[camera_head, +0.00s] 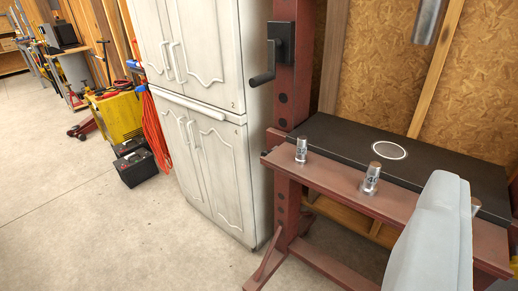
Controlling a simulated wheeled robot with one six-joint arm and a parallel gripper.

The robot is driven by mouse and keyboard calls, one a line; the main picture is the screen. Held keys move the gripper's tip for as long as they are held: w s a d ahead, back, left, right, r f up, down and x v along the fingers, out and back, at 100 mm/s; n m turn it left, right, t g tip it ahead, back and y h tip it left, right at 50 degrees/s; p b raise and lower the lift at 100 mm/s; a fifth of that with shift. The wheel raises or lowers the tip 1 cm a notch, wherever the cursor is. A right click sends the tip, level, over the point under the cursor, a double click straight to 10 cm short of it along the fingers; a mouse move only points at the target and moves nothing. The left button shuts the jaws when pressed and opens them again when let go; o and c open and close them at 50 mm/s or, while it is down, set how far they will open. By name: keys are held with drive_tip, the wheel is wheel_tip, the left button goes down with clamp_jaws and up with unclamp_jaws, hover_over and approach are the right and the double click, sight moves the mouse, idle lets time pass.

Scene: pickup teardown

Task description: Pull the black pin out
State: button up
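I cannot make out a thing that is clearly a black pin. A black crank-like handle on a block (281,52) sticks out to the left from the red press upright (292,105). Three silver pins stand along the red beam of the press: one at the left (301,150), one in the middle (371,178), and one at the right (474,206), mostly hidden. A pale grey part, which seems to be my gripper (432,235), covers the lower right. Its fingertips cannot be told apart, and nothing is seen held.
A black plate (455,172) with a white-ringed disc (389,150) lies behind the beam, under a silver ram (429,20). White cabinets (205,90) stand left of the press. A black battery (134,165) and yellow box (117,115) are farther left. The concrete floor at left is clear.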

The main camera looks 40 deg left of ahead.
drive_tip(key=w+a+f+y, duration=0.2)
drive_tip(key=w+a+f, duration=0.3)
drive_tip(key=w+a, duration=0.5)
drive_tip(key=w+a+f+y, duration=0.1)
drive_tip(key=w+a+f, duration=0.5)
drive_tip(key=w+a, duration=0.4)
drive_tip(key=a+f+h, duration=0.4)
drive_tip(key=a+f, duration=1.7)
drive_tip(key=f, duration=0.3)
drive_tip(key=w, duration=1.7)
drive_tip(key=shift+w+d+f, duration=0.15)
drive_tip(key=shift+d+f, duration=0.05)
drive_tip(key=shift+c, duration=0.4)
